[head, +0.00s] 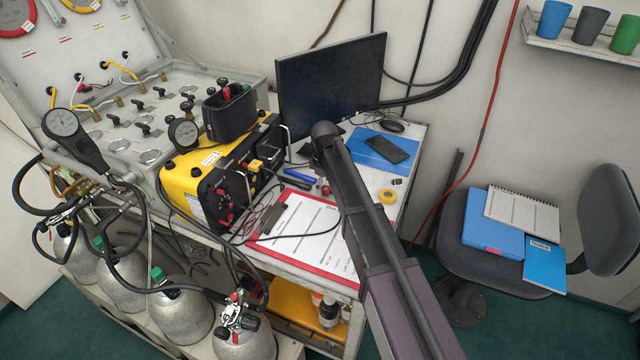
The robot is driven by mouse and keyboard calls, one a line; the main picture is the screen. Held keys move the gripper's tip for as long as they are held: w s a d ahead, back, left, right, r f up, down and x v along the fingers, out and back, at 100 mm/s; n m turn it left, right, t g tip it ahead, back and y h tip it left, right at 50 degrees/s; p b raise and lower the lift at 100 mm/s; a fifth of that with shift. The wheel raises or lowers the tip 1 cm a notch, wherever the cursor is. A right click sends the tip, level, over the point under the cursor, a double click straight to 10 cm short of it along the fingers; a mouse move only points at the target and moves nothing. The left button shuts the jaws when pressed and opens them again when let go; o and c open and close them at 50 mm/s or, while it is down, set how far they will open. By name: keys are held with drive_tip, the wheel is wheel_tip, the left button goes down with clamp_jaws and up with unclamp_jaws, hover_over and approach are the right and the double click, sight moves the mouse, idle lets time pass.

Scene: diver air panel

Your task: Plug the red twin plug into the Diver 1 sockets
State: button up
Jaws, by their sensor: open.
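A yellow case (182,192) with a dark front panel (213,208) stands on the bench left of the middle. Red and black fittings (222,217) show low on that panel; their labels are too small to read, so I cannot tell which are the Diver 1 sockets. A yellow plug-like piece (256,165) sits near the panel's upper right. A small red piece (325,189) lies on the desk beside a blue marker; I cannot tell whether it is the red twin plug. My arm crosses the desk from the lower right. My gripper is not visible.
A red-edged clipboard (295,232) lies before the case, with thin cables across it. A monitor (330,78), a phone (389,149) and a yellow roll (387,196) are on the desk. A black bin (228,118) stands atop the case. Gas cylinders (180,308) stand below left.

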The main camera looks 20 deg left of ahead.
drive_tip(key=shift+f, duration=0.4)
drive_tip(key=shift+d+r, duration=0.1)
drive_tip(key=shift+r, duration=0.1)
clamp_jaws()
drive_tip(key=shift+b, duration=0.3)
drive_tip(key=shift+w+r+p, duration=0.1)
drive_tip(key=shift+r+p, duration=0.15)
drive_tip(key=shift+p, duration=0.3)
drive_tip(key=shift+r+p, duration=0.4)
drive_tip(key=shift+r+p, duration=0.65)
drive_tip(key=shift+r, duration=0.05)
idle(0.4)
